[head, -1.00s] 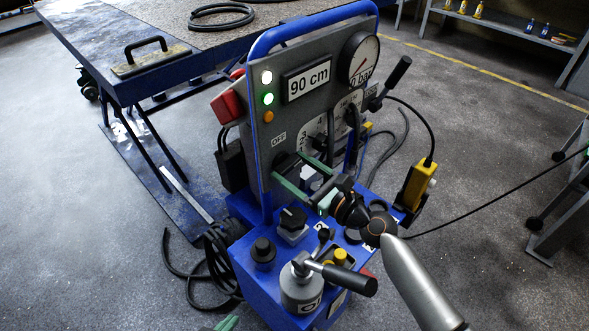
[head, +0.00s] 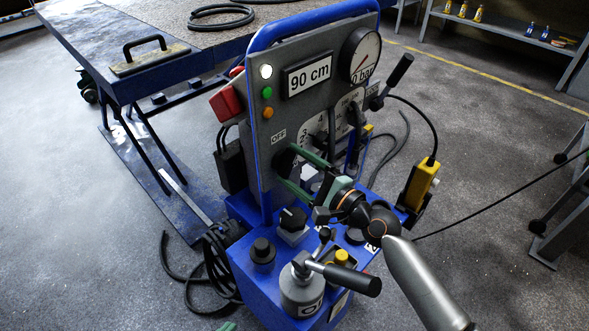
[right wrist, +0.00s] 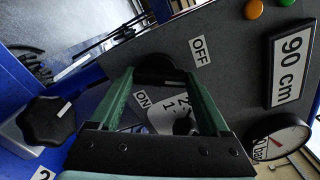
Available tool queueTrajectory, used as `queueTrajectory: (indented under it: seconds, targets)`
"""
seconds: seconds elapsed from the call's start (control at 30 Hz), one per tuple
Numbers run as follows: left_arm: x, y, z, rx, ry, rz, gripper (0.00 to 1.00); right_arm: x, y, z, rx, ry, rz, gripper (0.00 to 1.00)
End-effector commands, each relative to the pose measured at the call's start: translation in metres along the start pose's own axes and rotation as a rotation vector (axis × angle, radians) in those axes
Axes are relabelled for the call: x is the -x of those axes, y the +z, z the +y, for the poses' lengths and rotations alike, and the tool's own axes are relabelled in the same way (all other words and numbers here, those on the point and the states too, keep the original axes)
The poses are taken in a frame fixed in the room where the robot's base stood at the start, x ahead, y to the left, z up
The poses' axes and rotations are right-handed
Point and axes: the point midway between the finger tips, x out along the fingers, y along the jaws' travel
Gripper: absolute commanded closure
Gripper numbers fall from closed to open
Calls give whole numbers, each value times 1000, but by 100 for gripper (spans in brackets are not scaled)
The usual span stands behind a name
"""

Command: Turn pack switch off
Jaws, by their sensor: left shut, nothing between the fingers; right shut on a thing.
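The pack switch is a black rotary knob (head: 284,160) low on the grey panel, beside the OFF label (head: 279,136). In the right wrist view the knob (right wrist: 155,72) sits between the OFF label (right wrist: 199,51) and the ON label (right wrist: 143,97). My right gripper (head: 292,168) reaches in from the right, its green fingers shut on the knob. In the right wrist view, the fingers (right wrist: 157,82) stand either side of it and hide part of it; its pointer is not clear. Only a green tip of my left gripper (head: 228,326) shows at the bottom edge, shut and empty, away from the panel.
The panel has a lit white lamp (head: 266,72), an unlit green lamp (head: 267,92), a "90 cm" display (head: 309,74) and a gauge (head: 361,55). A lever (head: 345,278) and black knobs (head: 263,250) crowd the blue base below. A yellow pendant (head: 419,187) hangs at right.

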Motion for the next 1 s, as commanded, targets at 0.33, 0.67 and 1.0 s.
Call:
queueTrajectory:
  seconds: [0.33,0.67,1.0]
  targets:
    - [-4,7,-3,-2,-4,-2,100,0,0,2,301,3,0,76]
    - [-4,-6,-5,-15,-12,50,100,0,0,1,477,2,0,76]
    - [-4,-20,-8,-32,-16,96,100,0,1,1,532,2,0,76]
